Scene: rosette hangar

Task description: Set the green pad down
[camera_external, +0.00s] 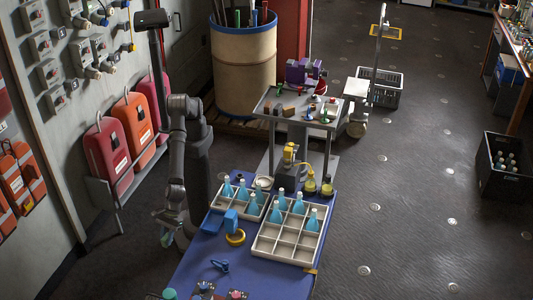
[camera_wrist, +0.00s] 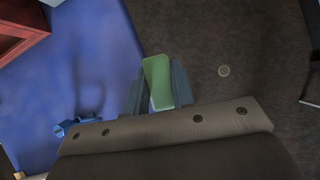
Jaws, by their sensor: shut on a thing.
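The green pad (camera_wrist: 158,80) is a flat, pale-green piece standing between the two fingers of my gripper (camera_wrist: 157,95) in the wrist view. The fingers are shut on its sides. Behind it, the wrist view shows the edge of the blue table top and the dark floor. In the external view my gripper (camera_external: 167,236) hangs to the left of the blue table (camera_external: 205,255), pointing down. Only a small bit of green-blue shows at its tip there, so the pad is hard to make out.
White divided trays (camera_external: 290,243) with blue-liquid flasks stand on the table. A blue block (camera_external: 230,222), a yellow ring (camera_external: 235,238) and a blue handled piece (camera_external: 220,265) lie nearby. A red box (camera_wrist: 18,32) shows in the wrist view. Red cases (camera_external: 107,150) line the wall.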

